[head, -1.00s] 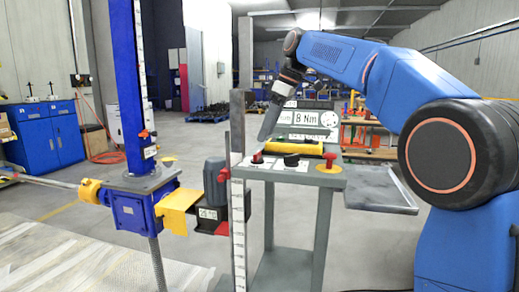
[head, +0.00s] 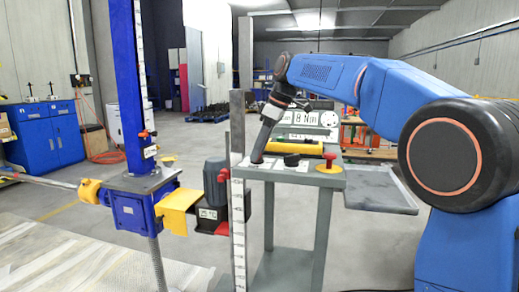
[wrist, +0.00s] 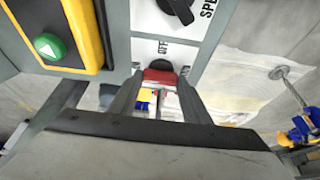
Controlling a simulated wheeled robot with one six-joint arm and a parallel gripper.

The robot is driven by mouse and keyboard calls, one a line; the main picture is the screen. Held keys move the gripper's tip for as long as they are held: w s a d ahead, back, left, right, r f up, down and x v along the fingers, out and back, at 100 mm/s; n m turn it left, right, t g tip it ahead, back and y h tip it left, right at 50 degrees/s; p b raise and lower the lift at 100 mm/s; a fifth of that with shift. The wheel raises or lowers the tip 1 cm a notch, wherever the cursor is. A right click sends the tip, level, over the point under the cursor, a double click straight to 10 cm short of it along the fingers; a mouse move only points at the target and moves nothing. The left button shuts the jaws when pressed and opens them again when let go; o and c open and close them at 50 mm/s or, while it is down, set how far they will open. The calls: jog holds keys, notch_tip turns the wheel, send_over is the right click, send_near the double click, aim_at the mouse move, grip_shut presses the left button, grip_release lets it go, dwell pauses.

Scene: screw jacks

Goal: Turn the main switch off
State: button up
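The main switch is a red knob with a dark top (wrist: 160,76), beside the printed word OFF (wrist: 163,47) in the wrist view. The fingers of my gripper (wrist: 160,88) stand apart on either side of the red knob, open around it; I cannot tell whether they touch it. In the head view my gripper (head: 258,158) points down at the left end of the grey control desk (head: 285,175) and hides the switch. Which way the knob points is unclear.
A black speed knob (head: 291,160) sits close right of my gripper. Behind it lies a yellow pendant (head: 295,147) with a green button (wrist: 48,46). A red mushroom button on a yellow base (head: 329,162) is further right. A grey upright post (head: 238,190) stands close left.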

jog(key=shift+c, duration=0.8)
jog(key=shift+m, duration=0.3)
jog(key=m, duration=0.1)
jog(key=m+t, duration=0.1)
jog(key=shift+s+a+m+h, duration=0.1)
jog(key=shift+s+m+h, duration=0.05)
jog(key=shift+m+h, duration=0.15)
jog(key=m, duration=0.2)
jog(key=m+t+h, duration=0.1)
jog(key=m, duration=0.2)
jog(key=shift+s+a+m+t+h, duration=0.1)
jog(key=shift+a+m+t+h, duration=0.05)
jog(key=shift+m+t+h, duration=0.15)
jog(key=m+h, duration=0.1)
jog(key=m, duration=0.1)
jog(key=m+h, duration=0.1)
jog(key=m, duration=0.2)
jog(key=shift+a+t, duration=0.15)
jog(key=shift+t, duration=0.15)
jog(key=shift+a+m+h, duration=0.1)
jog(key=shift+m+h, duration=0.7)
jog(key=shift+m, duration=1.2)
